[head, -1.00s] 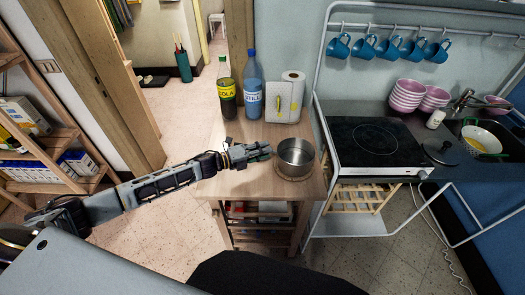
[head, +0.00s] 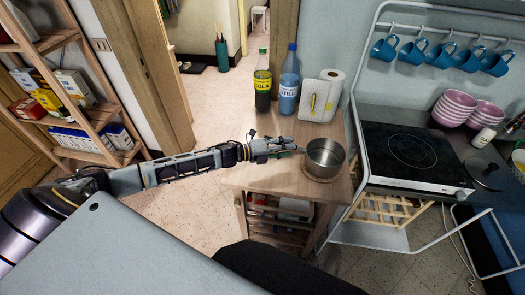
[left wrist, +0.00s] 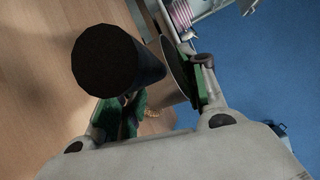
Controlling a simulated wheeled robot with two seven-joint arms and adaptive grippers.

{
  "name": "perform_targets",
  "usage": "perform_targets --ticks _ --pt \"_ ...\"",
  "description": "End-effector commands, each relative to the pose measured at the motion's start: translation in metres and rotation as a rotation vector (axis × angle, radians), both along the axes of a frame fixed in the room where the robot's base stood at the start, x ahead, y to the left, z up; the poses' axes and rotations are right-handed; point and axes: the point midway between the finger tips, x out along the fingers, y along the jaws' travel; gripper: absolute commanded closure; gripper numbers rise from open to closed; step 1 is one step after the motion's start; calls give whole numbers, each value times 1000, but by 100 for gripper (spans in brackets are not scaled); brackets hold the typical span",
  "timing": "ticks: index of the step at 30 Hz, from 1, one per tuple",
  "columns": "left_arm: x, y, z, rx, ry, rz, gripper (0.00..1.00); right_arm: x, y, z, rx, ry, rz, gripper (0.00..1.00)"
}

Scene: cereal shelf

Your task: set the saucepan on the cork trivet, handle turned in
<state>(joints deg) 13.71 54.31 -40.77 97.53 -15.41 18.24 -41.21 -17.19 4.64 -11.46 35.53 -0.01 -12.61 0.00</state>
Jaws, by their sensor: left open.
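The steel saucepan (head: 325,160) stands upright near the right front of the small wooden table. A round tan trivet (head: 318,178) shows as a thin rim beneath it. The pan's dark handle points left, toward my left gripper (head: 286,148). In the left wrist view the handle's round black end (left wrist: 105,62) faces the camera, with part of the pan's rim (left wrist: 178,65) behind it. My left gripper's green fingers (left wrist: 160,95) are apart, one on each side of the handle. Whether either touches it I cannot tell. My right gripper is not in view.
A cola bottle (head: 262,85), a water bottle (head: 288,88) and a paper towel roll (head: 332,82) stand at the table's back. A hob (head: 410,150) is to the right. A shelf of boxes (head: 85,100) stands at left. The table's left front (head: 255,178) is clear.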

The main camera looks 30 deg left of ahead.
Motion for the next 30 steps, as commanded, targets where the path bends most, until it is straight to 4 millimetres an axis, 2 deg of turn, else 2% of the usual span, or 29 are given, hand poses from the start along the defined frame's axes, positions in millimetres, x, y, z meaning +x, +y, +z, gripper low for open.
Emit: perform_targets --ticks 30 --pt "-46 49 7 1 2 1 58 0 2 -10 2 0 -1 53"
